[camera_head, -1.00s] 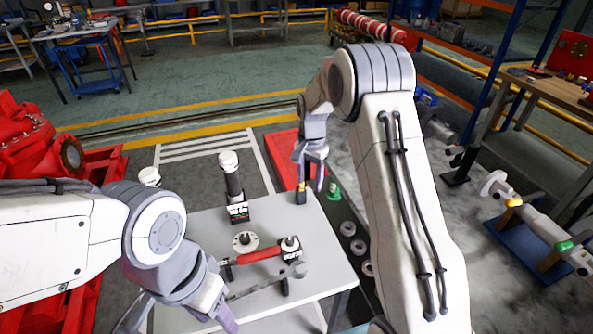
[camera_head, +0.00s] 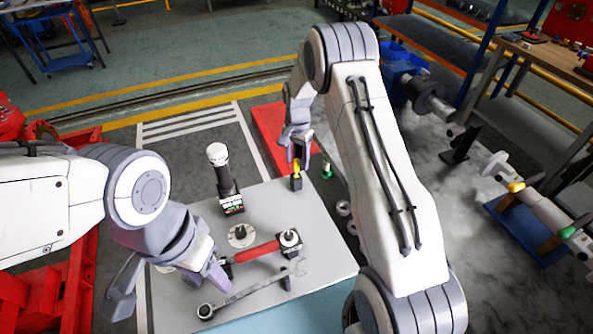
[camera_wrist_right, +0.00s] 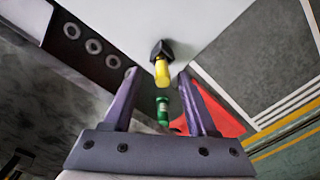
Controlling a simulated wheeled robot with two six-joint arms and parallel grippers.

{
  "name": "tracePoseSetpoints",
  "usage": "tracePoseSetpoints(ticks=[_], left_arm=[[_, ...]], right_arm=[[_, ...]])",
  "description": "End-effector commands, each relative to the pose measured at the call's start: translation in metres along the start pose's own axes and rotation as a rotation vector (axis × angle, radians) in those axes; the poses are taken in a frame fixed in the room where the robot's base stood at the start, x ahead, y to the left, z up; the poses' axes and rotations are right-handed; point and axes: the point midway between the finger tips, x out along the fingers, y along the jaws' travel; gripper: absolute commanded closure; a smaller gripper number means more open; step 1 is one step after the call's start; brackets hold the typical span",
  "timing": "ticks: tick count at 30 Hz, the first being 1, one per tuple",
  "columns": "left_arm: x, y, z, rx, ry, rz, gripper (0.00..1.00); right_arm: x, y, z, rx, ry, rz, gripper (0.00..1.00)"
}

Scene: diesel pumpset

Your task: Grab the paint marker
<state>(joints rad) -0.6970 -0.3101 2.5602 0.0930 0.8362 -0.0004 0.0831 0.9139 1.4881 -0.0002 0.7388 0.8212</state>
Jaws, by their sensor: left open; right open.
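A small yellow-topped item, which looks like the paint marker (camera_head: 297,168), stands upright in a black holder (camera_head: 296,183) at the table's far right corner. In the right wrist view the yellow marker (camera_wrist_right: 161,73) and its black holder (camera_wrist_right: 162,49) appear between the fingertips. My right gripper (camera_head: 299,150) is open and empty, just above and beside the marker; I cannot tell whether it touches. It also shows in the right wrist view (camera_wrist_right: 158,78). My left gripper (camera_head: 168,287) is open and empty over the table's near left side.
The white table (camera_head: 325,245) holds a black cylinder with a white top (camera_head: 222,170), a red-handled tool (camera_head: 257,252), a wrench (camera_head: 250,290) and a round flange (camera_head: 241,235). A green item (camera_head: 326,170) is beyond the table edge. Several rings lie to the right.

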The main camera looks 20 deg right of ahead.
Motion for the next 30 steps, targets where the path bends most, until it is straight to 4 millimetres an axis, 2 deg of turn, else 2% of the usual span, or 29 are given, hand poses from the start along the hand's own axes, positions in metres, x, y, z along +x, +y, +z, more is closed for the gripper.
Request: tracePoseSetpoints(ticks=[4,9,18,20,21,23,30], left_arm=[[-0.015,0.001,-0.001,0.0,0.0,0.0,0.5],[-0.02,0.002,-0.001,-0.001,0.0,0.0,0.5],[-0.02,0.001,-0.001,-0.001,0.0,0.0,0.5],[-0.02,0.001,-0.001,-0.001,0.0,0.0,0.5],[-0.02,0.001,-0.001,-0.001,0.0,0.0,0.5],[-0.02,0.001,-0.001,-0.001,0.0,0.0,0.5],[-0.02,0.001,-0.001,-0.001,0.0,0.0,0.5]], right_arm=[[0.019,-0.002,0.001,0.0,-0.004,0.005,0.43],[0.041,-0.003,0.0,0.003,-0.002,0.002,0.43],[0.047,-0.003,-0.001,0.003,-0.001,0.0,0.43],[0.047,-0.003,-0.001,0.003,-0.001,0.0,0.65],[0.047,-0.003,-0.001,0.003,-0.001,0.0,0.81],[0.047,-0.003,-0.001,0.003,-0.001,0.0,1.0],[0.047,-0.003,-0.001,0.003,-0.001,0.0,1.0]])
